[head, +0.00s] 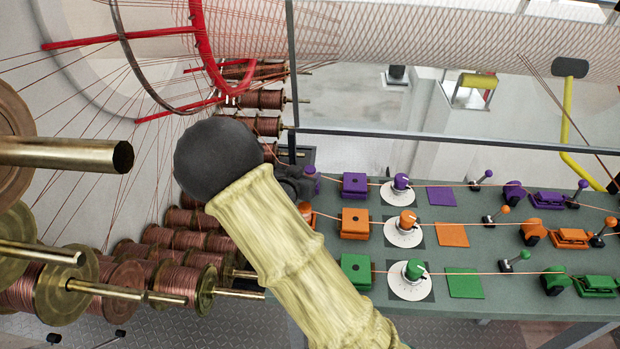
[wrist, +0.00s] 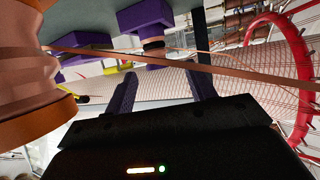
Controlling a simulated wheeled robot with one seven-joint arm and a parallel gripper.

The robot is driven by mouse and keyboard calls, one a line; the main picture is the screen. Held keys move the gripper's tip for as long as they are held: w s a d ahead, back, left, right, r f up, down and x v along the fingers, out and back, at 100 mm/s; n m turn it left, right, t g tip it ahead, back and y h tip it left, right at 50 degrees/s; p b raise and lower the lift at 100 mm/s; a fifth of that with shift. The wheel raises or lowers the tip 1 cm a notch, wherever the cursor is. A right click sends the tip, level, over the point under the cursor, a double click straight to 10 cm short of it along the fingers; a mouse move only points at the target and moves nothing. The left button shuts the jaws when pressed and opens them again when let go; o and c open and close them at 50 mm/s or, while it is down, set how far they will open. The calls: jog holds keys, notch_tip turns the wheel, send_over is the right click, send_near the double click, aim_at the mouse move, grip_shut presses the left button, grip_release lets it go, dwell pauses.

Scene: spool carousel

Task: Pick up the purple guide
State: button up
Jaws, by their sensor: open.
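The purple guide (head: 311,178) is a small purple piece at the left end of the purple row on the green bench, partly hidden by my dark gripper (head: 296,184). In the wrist view a purple body with a black band (wrist: 146,22) shows beyond the fingers; it seems to be the guide. My gripper (wrist: 162,88) is open, with its two fingers apart and nothing seen between them. The fingertips are close to the guide, but I cannot tell whether they touch it.
An orange-copper rounded thing (wrist: 35,65) fills the wrist view's left side. A copper wire (wrist: 215,68) crosses before the fingers. On the bench, a purple block (head: 354,184) and an orange block (head: 354,222) stand to the right. Copper spools (head: 185,240) crowd the left.

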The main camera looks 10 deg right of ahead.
aim_at(308, 173)
jog(key=p+x, duration=0.1)
jog(key=x, duration=0.4)
jog(key=shift+s+d+f, duration=0.1)
jog(key=shift+f, duration=0.15)
jog(key=c, duration=1.1)
